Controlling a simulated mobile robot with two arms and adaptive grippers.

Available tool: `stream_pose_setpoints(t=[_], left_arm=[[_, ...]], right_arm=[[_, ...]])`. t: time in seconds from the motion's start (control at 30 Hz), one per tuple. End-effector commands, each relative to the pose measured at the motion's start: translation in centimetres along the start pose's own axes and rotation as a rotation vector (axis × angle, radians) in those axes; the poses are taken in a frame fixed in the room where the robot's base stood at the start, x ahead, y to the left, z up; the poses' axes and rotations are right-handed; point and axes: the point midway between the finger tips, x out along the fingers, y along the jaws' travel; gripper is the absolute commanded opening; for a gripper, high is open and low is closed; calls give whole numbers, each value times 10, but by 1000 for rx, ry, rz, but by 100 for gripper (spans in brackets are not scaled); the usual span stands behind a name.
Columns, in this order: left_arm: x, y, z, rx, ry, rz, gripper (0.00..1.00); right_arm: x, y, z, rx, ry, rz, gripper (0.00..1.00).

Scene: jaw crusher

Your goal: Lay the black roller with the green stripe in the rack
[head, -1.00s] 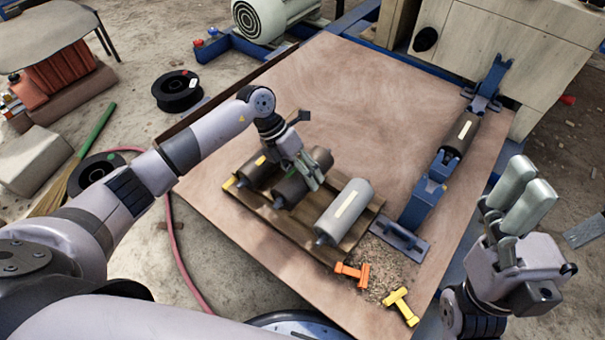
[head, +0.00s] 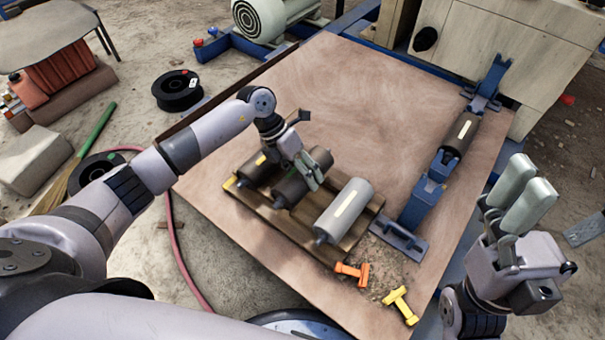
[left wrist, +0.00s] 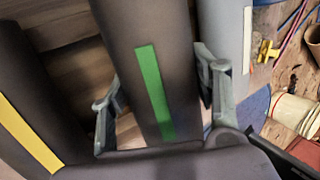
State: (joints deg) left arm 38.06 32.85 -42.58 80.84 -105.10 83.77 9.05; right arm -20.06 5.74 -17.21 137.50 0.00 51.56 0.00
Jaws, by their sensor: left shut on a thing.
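The black roller with the green stripe (head: 288,191) lies at the middle of the wooden rack (head: 272,223), between two other rollers. In the left wrist view its green stripe (left wrist: 153,92) faces the camera. My left gripper (head: 308,174) is shut on this roller, with one finger on each side, as the left wrist view (left wrist: 157,98) shows. Whether the roller rests fully on the rack is hidden. My right gripper (head: 522,200) is empty, to the right of the board; its finger gap is unclear from this angle.
A black roller with a yellow stripe (head: 256,170) and a grey roller with a cream stripe (head: 343,212) flank it closely. Blue stands (head: 425,195) hold a dark roller (head: 460,133) to the right. Orange (head: 351,273) and yellow (head: 401,305) pieces lie in front. The board's back (head: 350,90) is clear.

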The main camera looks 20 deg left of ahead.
Motion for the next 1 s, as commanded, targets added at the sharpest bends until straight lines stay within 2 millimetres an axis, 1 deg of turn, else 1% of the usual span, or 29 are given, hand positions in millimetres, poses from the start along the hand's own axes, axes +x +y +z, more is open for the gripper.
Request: stream_pose_setpoints(t=[0.13, 1.0], left_arm=[[-3, -2, 2, 2, -5, -2, 0], [-2, -1, 1, 2, -4, -2, 0]], right_arm=[[3, 0, -1, 0, 0, 0, 80], [6, 0, -1, -1, 1, 0, 80]])
